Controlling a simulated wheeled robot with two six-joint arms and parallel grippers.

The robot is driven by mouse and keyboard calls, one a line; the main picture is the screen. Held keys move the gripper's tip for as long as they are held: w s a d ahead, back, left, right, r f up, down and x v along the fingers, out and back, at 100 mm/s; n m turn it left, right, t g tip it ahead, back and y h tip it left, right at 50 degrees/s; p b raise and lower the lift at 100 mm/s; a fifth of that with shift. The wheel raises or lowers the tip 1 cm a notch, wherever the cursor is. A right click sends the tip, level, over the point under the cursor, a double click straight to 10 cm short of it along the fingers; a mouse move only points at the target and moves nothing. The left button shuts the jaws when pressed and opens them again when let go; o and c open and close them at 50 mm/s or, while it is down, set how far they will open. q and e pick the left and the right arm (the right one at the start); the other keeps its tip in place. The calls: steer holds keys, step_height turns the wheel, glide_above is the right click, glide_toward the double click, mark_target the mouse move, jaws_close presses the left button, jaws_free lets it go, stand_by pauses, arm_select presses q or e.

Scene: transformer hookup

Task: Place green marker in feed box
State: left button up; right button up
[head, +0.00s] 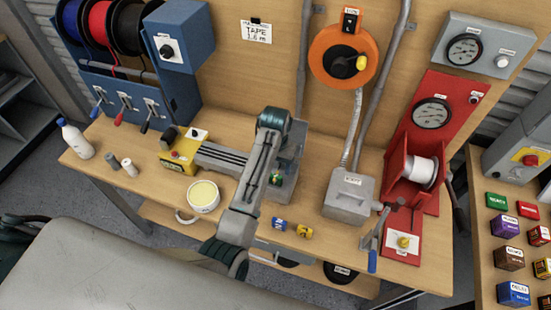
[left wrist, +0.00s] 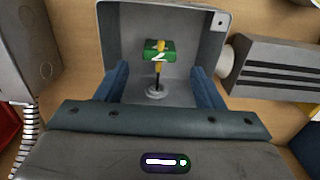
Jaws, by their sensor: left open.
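The green marker (left wrist: 160,55), a small green block with a pale mark, is inside an open grey box (left wrist: 215,30), above a thin stem on a round base. In the head view, a bit of green (head: 277,178) shows in that grey box (head: 284,190), partly hidden by my left arm. I cannot read a label that names it the feed box. My left gripper (left wrist: 160,88) is open, its two blue fingers apart on either side of the stem, with the marker beyond them. Whether they touch anything is not clear. My right gripper is not in view.
A closed-looking grey box (head: 348,194) with a conduit stands to the right. A yellow machine (head: 180,150) with a ribbed arm is to the left, beside a cup (head: 204,196). Blue (head: 279,224) and yellow (head: 304,231) pieces lie near the bench's front edge.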

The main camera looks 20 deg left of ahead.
mark_target(275, 175)
arm_select(q)
steer(key=shift+r+b, duration=0.35)
steer(key=shift+r, duration=2.35)
